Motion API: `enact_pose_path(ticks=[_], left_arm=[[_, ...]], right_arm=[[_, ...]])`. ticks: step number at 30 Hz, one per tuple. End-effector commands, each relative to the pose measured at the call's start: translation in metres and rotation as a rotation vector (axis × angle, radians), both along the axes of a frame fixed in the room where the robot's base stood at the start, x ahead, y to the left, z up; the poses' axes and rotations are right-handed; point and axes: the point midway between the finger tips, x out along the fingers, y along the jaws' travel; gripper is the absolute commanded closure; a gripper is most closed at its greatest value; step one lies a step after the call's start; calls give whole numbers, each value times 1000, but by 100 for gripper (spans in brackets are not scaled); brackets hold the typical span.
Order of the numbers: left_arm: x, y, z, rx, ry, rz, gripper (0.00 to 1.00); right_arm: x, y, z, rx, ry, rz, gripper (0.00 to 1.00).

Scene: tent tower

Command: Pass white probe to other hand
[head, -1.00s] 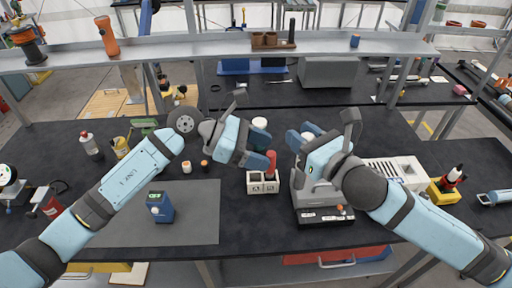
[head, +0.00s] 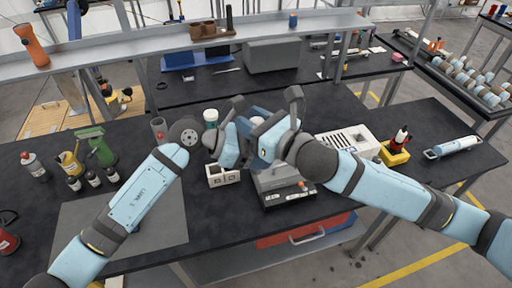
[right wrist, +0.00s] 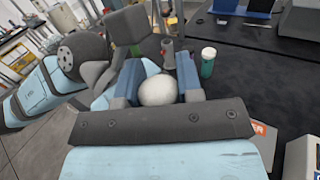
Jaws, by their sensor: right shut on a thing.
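In the right wrist view a round white end, which I take as the white probe (right wrist: 158,90), sits between the blue fingers of my right gripper (right wrist: 158,82). The rest of the probe is hidden.
A small white holder (head: 222,178) and a grey instrument (head: 287,190) stand on the black bench below the grippers. A green-white cup (head: 210,116) stands behind them. Bottles (head: 95,178) are at the left, and a grey mat (head: 165,220) lies in front.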

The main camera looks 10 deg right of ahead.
Motion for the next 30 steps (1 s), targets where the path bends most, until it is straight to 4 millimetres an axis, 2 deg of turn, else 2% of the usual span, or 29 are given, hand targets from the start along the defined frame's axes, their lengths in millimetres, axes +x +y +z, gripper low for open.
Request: enact_pose_path(ticks=[1,6,8,9,10,13,23,26,30], left_arm=[[0,0,0,0,0,0,38],[0,0,0,0,0,0,77],[0,0,0,0,0,0,91],[0,0,0,0,0,0,94],[0,0,1,-1,0,0,94],[0,0,1,-1,0,0,94],[0,0,1,-1,-1,-1,94],[0,0,1,-1,-1,-1,94],[0,0,1,-1,0,0,94]], right_arm=[[0,0,0,1,-1,0,100],[0,0,0,1,-1,0,100],[0,0,0,1,-1,0,100],[0,0,0,1,-1,0,100],[0,0,0,1,-1,0,60],[0,0,0,1,-1,0,37],[-3,-2,0,0,0,0,37],[-11,-9,0,-1,-1,-1,37],[-34,-27,-1,-3,2,-1,37]])
